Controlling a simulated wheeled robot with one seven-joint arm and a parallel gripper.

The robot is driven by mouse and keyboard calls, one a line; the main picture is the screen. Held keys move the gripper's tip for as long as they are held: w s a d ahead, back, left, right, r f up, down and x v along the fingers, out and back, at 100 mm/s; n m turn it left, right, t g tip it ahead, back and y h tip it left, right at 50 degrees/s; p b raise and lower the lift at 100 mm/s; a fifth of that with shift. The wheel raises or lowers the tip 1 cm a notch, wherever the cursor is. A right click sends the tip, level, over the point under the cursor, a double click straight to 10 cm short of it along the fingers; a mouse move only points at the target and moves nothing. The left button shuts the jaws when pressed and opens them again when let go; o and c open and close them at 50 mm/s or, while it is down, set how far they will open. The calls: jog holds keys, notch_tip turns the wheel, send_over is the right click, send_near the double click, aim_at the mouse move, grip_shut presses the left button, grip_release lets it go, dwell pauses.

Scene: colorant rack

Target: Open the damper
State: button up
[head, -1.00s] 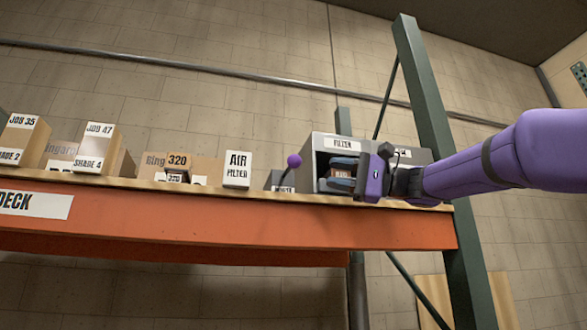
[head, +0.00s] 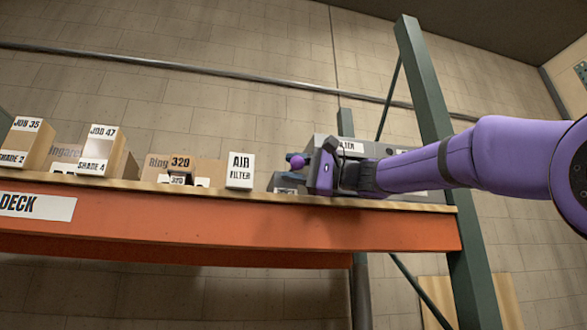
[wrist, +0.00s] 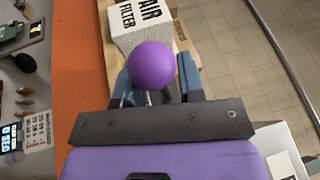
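The damper lever has a purple ball knob (head: 297,161) on a thin metal rod, rising from a small grey box (head: 284,182) on the shelf. In the wrist view the knob (wrist: 152,66) is large and covers part of the space between the fingers. My gripper (head: 292,170) is at the lever, with its blue-grey fingers spread to either side of the rod just below the knob. It looks open. Whether a finger touches the rod is hidden.
The white AIR FILTER box (head: 239,170) stands just left of the lever. The grey filter housing (head: 345,148) is behind my gripper, partly hidden. Cartons (head: 100,150) stand further left on the orange-edged shelf (head: 180,215). A green rack post (head: 440,130) rises at right.

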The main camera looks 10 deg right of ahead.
grip_shut()
jog(key=shift+f, duration=0.1)
jog(key=shift+w+a+f+n+g+y, duration=0.15)
jog(key=shift+f+n+g+y, duration=0.15)
jog(key=shift+f+n, duration=0.5)
jog(key=shift+w+d+f+n+g+y, duration=0.1)
jog(key=shift+w+f+n+g+y, duration=0.2)
jog(key=shift+n, duration=0.9)
jog(key=shift+s, duration=0.15)
